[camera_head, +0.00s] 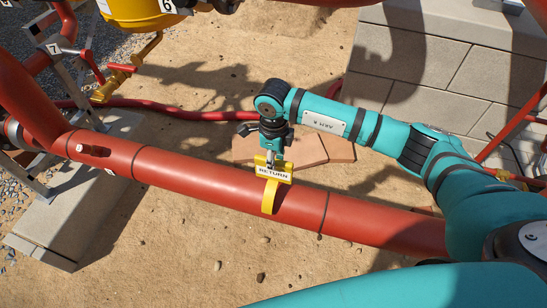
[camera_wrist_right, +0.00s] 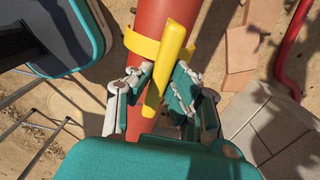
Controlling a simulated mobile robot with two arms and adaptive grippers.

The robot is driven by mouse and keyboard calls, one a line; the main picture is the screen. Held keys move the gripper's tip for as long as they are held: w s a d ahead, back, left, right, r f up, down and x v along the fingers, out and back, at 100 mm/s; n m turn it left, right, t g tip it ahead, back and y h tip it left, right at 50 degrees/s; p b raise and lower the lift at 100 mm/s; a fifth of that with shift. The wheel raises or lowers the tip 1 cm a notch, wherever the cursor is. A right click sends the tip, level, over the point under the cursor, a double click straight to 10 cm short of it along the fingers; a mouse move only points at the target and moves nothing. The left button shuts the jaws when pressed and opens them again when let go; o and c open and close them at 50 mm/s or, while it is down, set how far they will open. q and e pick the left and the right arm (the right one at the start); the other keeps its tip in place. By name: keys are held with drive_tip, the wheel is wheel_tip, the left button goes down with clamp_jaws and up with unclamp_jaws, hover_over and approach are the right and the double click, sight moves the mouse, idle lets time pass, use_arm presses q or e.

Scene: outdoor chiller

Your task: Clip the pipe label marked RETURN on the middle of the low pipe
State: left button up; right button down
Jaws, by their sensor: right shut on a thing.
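The RETURN label (camera_head: 273,171) is a yellow clip with a white plate and a curved yellow band. In the head view its band lies against the low red pipe (camera_head: 178,174), near the middle of the pipe's visible length. My right gripper (camera_head: 270,157) comes from above and is shut on the label's upper part. In the right wrist view the yellow label (camera_wrist_right: 166,62) stands between the fingers of the right gripper (camera_wrist_right: 156,95), with its band across the red pipe (camera_wrist_right: 150,18). The band's underside is hidden. My left gripper is not in view.
Brown paving slabs (camera_head: 300,148) lie on the sand behind the label. A grey block wall (camera_head: 440,60) stands at the back right. A yellow vessel (camera_head: 140,12) and brass valves (camera_head: 113,84) are at the upper left.

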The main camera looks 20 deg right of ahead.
sight(274, 178)
drive_tip(key=shift+f+b, duration=0.6)
drive_tip(key=shift+f, duration=0.3)
drive_tip(key=shift+f+b, duration=0.45)
drive_tip(key=shift+b, duration=0.1)
drive_tip(key=shift+f, duration=0.15)
drive_tip(key=shift+f+b, duration=0.2)
drive_tip(key=shift+b, duration=0.1)
drive_tip(key=shift+f+b, duration=0.85)
drive_tip(key=shift+f, duration=0.15)
